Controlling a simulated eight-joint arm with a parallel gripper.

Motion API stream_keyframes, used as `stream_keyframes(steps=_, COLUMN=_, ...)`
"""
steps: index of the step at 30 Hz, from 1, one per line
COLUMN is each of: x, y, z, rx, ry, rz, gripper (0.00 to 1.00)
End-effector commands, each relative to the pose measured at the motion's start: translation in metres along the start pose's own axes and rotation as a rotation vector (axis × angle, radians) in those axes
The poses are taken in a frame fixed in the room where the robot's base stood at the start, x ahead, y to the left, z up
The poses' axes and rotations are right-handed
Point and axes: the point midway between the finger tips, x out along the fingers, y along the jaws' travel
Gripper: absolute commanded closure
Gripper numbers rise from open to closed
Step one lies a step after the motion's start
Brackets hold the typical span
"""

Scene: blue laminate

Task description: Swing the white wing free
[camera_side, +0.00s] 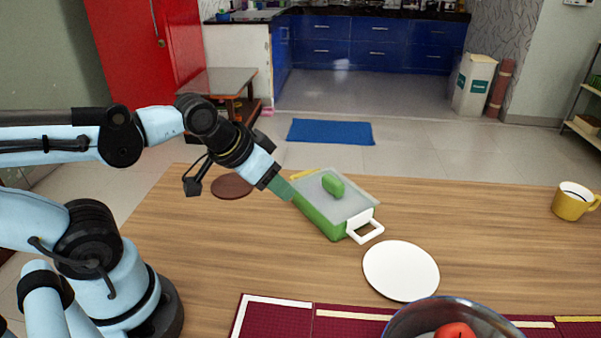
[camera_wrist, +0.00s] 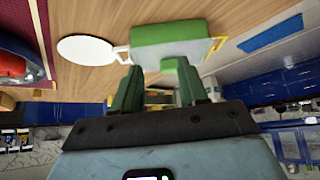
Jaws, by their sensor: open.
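A green box (camera_side: 319,217) with a pale translucent lid (camera_side: 347,205) and a green knob (camera_side: 333,184) stands on the table. The white wing (camera_side: 367,228), an open loop, juts from its right front end; it also shows in the wrist view (camera_wrist: 121,54). A yellow wing (camera_side: 303,174) is at the opposite end, also visible in the wrist view (camera_wrist: 217,43). My gripper (camera_side: 284,189) is at the box's left side, away from the white wing. In the wrist view its green fingers (camera_wrist: 160,90) are apart, with nothing clearly held between them. Whether they touch the box is unclear.
A white round plate (camera_side: 401,270) lies just in front of the white wing. A brown disc (camera_side: 232,186) lies behind my gripper. A bowl with a red item (camera_side: 455,331) stands at the front, and a yellow mug (camera_side: 574,202) at far right.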

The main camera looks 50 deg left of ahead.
Motion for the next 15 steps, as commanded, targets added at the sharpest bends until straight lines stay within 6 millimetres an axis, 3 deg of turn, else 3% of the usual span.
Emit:
stream_keyframes(steps=2, x=0.0, y=0.0, z=0.0, rx=0.0, ry=0.0, rz=0.0, gripper=0.62)
stream_keyframes(steps=8, x=-0.002, y=0.005, z=-0.013, rx=0.009, ry=-0.038, rz=0.004, gripper=0.62)
stream_keyframes(steps=15, x=0.0, y=0.029, z=-0.056, rx=0.041, ry=-0.185, rz=0.006, gripper=0.62)
